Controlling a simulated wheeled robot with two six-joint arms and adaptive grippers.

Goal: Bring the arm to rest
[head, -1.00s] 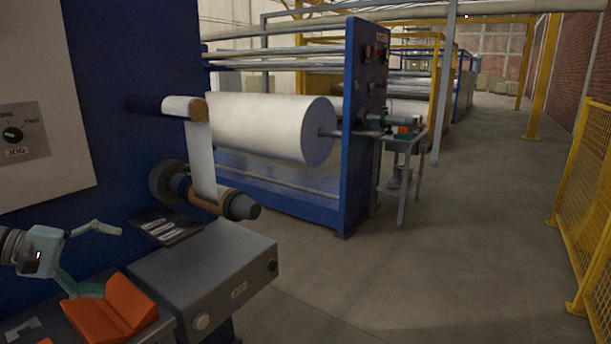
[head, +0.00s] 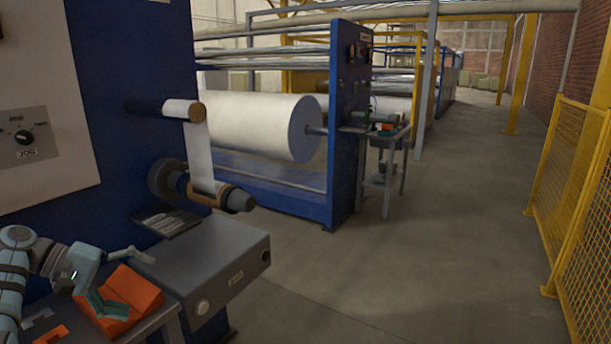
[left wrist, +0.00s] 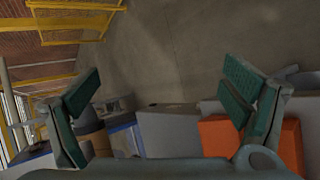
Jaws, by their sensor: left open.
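My left gripper (head: 140,284) is at the lower left of the head view, its two teal fingers spread apart with nothing between them. It is over or beside the orange cradle (head: 143,288); the exact gap cannot be judged. In the left wrist view, the open fingers (left wrist: 162,84) stand wide apart, and the orange cradle (left wrist: 291,145) shows behind the right finger. My left arm (head: 14,275) comes in from the left edge, bent. My right gripper is not in view.
A grey box (head: 215,262) with a knob stands right of the cradle. A spindle (head: 238,202) and a small upper roller (head: 184,108) stick out from the blue panel. A large white roll (head: 255,120) is behind. The floor to the right is clear up to a yellow fence (head: 570,220).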

